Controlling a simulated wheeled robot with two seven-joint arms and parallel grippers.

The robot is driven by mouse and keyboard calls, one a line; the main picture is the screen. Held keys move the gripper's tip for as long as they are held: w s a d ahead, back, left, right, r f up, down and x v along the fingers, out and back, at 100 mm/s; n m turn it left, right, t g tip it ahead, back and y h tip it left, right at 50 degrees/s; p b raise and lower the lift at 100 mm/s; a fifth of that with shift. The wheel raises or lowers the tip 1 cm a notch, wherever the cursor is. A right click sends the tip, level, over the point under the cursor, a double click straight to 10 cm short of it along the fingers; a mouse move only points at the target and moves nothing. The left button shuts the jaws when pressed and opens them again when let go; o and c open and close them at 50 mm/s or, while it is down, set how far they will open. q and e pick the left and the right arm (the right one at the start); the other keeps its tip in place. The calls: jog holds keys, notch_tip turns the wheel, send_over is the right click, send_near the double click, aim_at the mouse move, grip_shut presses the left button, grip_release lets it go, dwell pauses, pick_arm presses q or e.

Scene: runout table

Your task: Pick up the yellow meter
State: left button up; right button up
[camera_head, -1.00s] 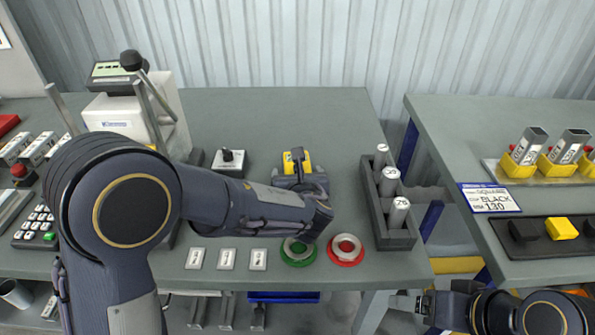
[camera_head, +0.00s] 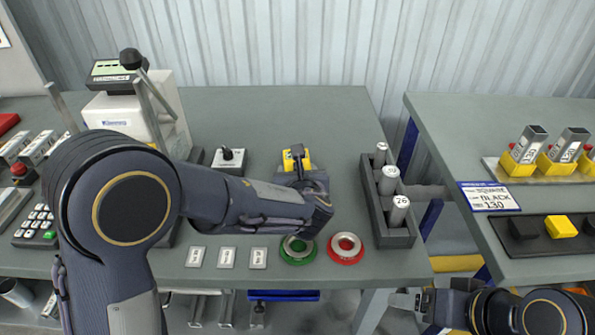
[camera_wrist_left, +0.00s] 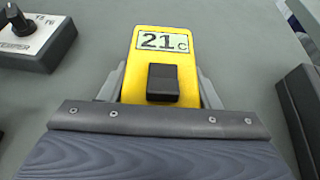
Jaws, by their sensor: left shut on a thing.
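The yellow meter (camera_wrist_left: 184,96) has a display reading "21 c" and a black block on its face. It lies between the fingers of my left gripper (camera_wrist_left: 160,88) in the left wrist view, with a grey finger against each side. In the head view the meter (camera_head: 288,158) shows just beyond the left gripper (camera_head: 297,170), which partly covers it. Whether the meter touches the table cannot be told. My right gripper (camera_head: 405,302) is at the lower right, beside the table; its fingers are too unclear to read.
A grey knob box (camera_head: 229,160) stands left of the meter. A dark rack (camera_head: 374,205) with several labelled cylinders is to the right. A green ring (camera_head: 297,250) and a red ring (camera_head: 346,248) lie near the front edge. The table behind the meter is clear.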

pick_arm(q)
jog(key=shift+r, duration=0.5)
notch_tip(320, 180, up, 3)
jog(key=shift+s+d+f+p, duration=0.1)
jog(key=shift+s+f+p, duration=0.05)
jog(key=shift+p, duration=0.2)
jog(key=w+a+r+p+v, duration=0.1)
jog(key=r+v, duration=0.1)
jog(key=v, duration=1.4)
jog(key=shift+a+r, duration=0.2)
jog(key=shift+r, duration=0.25)
jog(key=shift+w, duration=0.1)
jog(key=w+p, duration=0.1)
jog(key=w, duration=1.3)
jog(key=shift+f, duration=0.15)
